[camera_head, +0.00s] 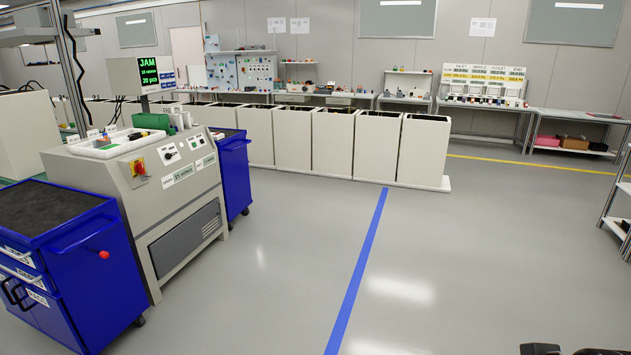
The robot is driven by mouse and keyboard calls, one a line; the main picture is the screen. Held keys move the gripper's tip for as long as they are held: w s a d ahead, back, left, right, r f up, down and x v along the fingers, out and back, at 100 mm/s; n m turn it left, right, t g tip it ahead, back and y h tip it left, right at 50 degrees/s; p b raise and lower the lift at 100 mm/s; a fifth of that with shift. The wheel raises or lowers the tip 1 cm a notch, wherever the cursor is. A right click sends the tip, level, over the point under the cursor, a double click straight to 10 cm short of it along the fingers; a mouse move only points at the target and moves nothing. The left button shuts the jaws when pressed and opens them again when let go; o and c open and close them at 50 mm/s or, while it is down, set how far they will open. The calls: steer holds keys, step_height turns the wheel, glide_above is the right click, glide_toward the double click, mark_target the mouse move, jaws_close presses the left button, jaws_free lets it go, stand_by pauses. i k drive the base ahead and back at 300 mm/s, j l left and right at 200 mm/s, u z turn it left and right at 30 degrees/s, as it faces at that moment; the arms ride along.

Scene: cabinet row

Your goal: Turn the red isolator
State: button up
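The exact angle of the knob is too small to tell. Nothing touches it. My gripper's fingers do not show. Only a dark shape, cut off by the bottom right edge, shows low in the picture, far from the isolator; I cannot tell which part it is.
A black selector switch (169,155) sits right of the isolator. A screen (148,73) reads JAM. White cabinets (332,145) line the back. Floor (290,250) is clear.

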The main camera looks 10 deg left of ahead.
mark_target(139, 167)
steer(key=i+j+u, duration=0.2)
steer(key=i+u, duration=0.75)
steer(key=i+l+u, duration=0.15)
steer(key=i+u, duration=0.3)
steer(key=i+j+u, duration=0.15)
steer(key=i, duration=0.3)
steer(key=i+j+u, duration=0.2)
steer(key=i, duration=0.25)
steer(key=i+l+z, duration=0.15)
steer(key=i+l, duration=0.8)
steer(key=i, duration=0.15)
